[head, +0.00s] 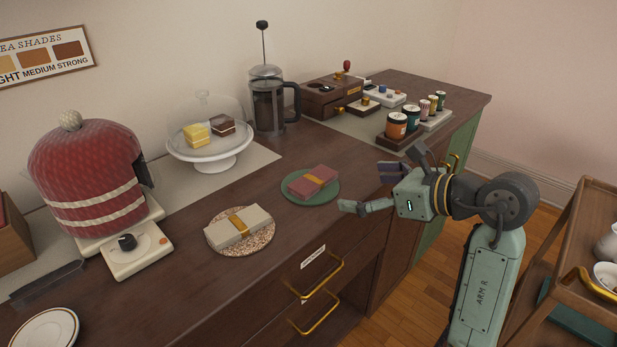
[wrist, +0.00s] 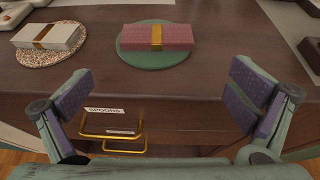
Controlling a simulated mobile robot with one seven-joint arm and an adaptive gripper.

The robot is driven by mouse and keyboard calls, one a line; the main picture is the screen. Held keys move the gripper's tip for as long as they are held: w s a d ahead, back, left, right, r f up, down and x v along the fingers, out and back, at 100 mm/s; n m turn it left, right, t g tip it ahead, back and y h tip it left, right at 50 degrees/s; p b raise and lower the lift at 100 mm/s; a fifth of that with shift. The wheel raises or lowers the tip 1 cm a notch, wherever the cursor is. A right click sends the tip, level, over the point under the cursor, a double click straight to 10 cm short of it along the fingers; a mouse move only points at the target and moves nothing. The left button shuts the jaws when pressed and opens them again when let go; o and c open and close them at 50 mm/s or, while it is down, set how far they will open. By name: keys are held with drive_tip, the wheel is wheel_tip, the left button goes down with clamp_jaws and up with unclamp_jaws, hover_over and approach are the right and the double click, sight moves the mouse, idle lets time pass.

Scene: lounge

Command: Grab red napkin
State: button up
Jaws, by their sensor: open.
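The red napkin (head: 300,186) is a folded dusty-red bundle with a gold band across it. It lies flat on a round green mat (head: 291,198) near the front edge of the dark wooden counter. In the wrist view the red napkin (wrist: 136,37) lies ahead of my gripper, between the directions of its two fingers, on the green mat (wrist: 155,61). My gripper (head: 366,187) is open and empty. It is just right of the napkin in the head view, apart from it. In the wrist view my gripper (wrist: 165,98) spreads its purple-padded fingers wide.
A cream napkin (head: 250,222) with a gold band lies on a speckled round mat (head: 262,246) to the left. A glass-domed cake stand (head: 210,158), a French press (head: 268,105) and a wooden box (head: 331,98) stand behind. Drawers with gold handles (head: 321,280) are below. A wooden cart (head: 563,240) stands at right.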

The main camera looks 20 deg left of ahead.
sight(319, 181)
drive_tip(key=x, duration=0.3)
drive_tip(key=shift+a+p, duration=0.3)
drive_tip(key=shift+a, duration=0.1)
drive_tip(key=p+x, duration=0.1)
drive_tip(key=x, duration=0.1)
drive_tip(key=p+x, duration=0.1)
drive_tip(key=x, duration=0.2)
drive_tip(key=shift+s+a+r, duration=0.15)
drive_tip(key=shift+r, duration=0.1)
drive_tip(key=shift+a+f, duration=0.25)
drive_tip(key=c, duration=0.8)
drive_tip(key=shift+o, duration=0.2)
drive_tip(key=shift+r, duration=0.15)
drive_tip(key=shift+c, duration=0.2)
